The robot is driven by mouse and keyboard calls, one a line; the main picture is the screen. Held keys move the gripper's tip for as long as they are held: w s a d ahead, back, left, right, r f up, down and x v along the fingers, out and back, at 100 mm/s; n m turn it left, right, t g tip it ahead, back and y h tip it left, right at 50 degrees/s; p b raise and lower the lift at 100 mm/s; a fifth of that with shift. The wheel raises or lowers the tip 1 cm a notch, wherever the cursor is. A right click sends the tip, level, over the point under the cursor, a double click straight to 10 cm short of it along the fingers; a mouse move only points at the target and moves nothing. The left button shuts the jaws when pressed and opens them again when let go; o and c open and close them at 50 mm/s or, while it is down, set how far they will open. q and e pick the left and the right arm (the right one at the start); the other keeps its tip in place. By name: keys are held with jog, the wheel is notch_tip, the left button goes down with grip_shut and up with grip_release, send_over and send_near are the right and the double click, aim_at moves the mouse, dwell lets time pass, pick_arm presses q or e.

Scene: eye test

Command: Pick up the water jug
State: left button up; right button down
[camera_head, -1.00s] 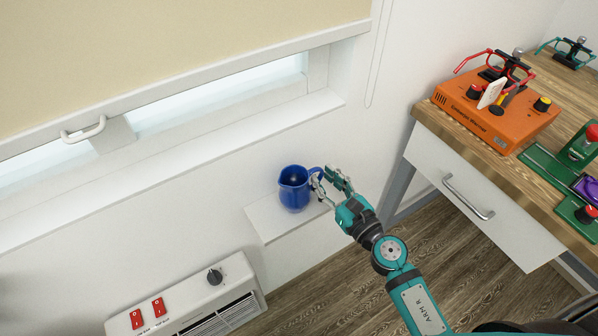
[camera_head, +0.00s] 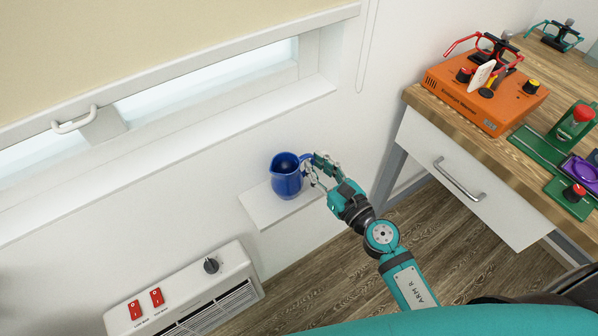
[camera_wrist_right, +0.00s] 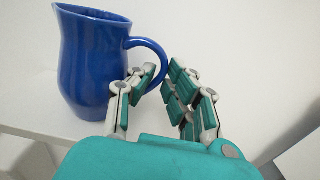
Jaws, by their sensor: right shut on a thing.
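The water jug (camera_head: 287,178) is glossy blue, with a spout and a loop handle. It stands upright on a small white ledge (camera_head: 262,208) below the window, its handle toward my right gripper (camera_head: 317,170). In the right wrist view the jug (camera_wrist_right: 92,62) fills the upper left and its base appears to rest on the white surface. My right gripper (camera_wrist_right: 160,85) is shut on the jug's handle, with the handle passing between its fingers. The fingers partly hide the handle's lower end. My left gripper is not in view.
A white heater (camera_head: 185,292) with red switches stands at lower left. The window sill (camera_head: 180,150) runs above the ledge. At right, a wooden-topped desk (camera_head: 455,125) with a white drawer (camera_head: 470,180) holds an orange device (camera_head: 485,92) and green fixtures. Wooden floor (camera_head: 430,245) shows between.

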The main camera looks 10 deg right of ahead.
jog(key=shift+d+r+p, duration=0.1)
jog(key=shift+r+p, duration=0.5)
jog(key=shift+p, duration=0.05)
jog(key=shift+s+r+p, duration=0.15)
jog(key=shift+r+p, duration=0.3)
jog(key=shift+r, duration=0.05)
jog(key=shift+s+r+p, duration=0.15)
jog(key=shift+r+p, duration=0.25)
jog(key=shift+r, duration=0.1)
pick_arm(q)
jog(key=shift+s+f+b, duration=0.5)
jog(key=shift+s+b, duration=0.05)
jog(key=shift+b, duration=1.4)
pick_arm(e)
jog(key=s+a, duration=0.2)
jog(key=s, duration=0.5)
jog(key=s+a+r, duration=0.1)
jog(key=s+a, duration=0.2)
jog(key=s, duration=0.4)
jog(key=shift+s+r, duration=0.25)
jog(key=shift+r, duration=0.05)
